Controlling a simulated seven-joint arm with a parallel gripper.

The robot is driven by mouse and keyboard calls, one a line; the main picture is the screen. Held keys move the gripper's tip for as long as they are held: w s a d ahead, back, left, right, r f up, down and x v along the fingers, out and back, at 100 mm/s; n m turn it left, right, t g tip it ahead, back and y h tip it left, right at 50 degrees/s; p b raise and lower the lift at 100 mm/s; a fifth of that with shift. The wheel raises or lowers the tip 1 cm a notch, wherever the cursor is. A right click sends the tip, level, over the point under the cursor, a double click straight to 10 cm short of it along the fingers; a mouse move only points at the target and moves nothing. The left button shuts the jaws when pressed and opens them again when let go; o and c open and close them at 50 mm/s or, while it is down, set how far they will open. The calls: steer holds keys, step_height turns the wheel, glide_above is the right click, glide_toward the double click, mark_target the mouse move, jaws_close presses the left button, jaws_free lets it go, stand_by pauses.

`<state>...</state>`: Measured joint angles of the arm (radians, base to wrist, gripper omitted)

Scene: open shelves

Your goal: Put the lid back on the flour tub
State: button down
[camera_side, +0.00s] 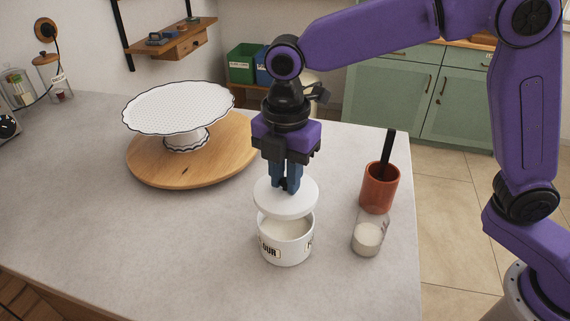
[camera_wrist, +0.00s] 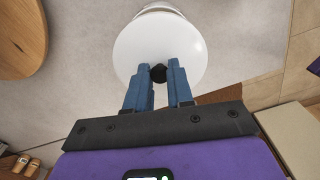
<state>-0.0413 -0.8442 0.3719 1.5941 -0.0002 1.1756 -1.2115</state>
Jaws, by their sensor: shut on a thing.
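The flour tub (camera_side: 287,250) is a white round tub with dark lettering, upright on the grey worktop, with pale contents showing inside. Its white lid (camera_side: 272,200) has a dark knob and hangs roughly level just above the tub, with a gap at the front. My gripper (camera_side: 286,187) points down and is shut on the lid's knob. In the wrist view the lid (camera_wrist: 150,45) fills the upper middle, and the blue fingers of my gripper (camera_wrist: 159,75) close on the black knob (camera_wrist: 158,73). The lid hides most of the tub there; only a pale rim shows beyond it.
A glass jar (camera_side: 368,236) with pale contents and a terracotta pot (camera_side: 380,187) holding a dark handle stand right of the tub. A white cake stand (camera_side: 180,106) sits on a round wooden board (camera_side: 147,171) at left. The worktop's front left is clear.

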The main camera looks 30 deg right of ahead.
mark_target(286, 199)
steer(key=shift+f, duration=2.85)
steer(key=shift+f, duration=0.15)
steer(key=shift+c, duration=2.2)
jaws_free()
steer(key=shift+r, duration=3.5)
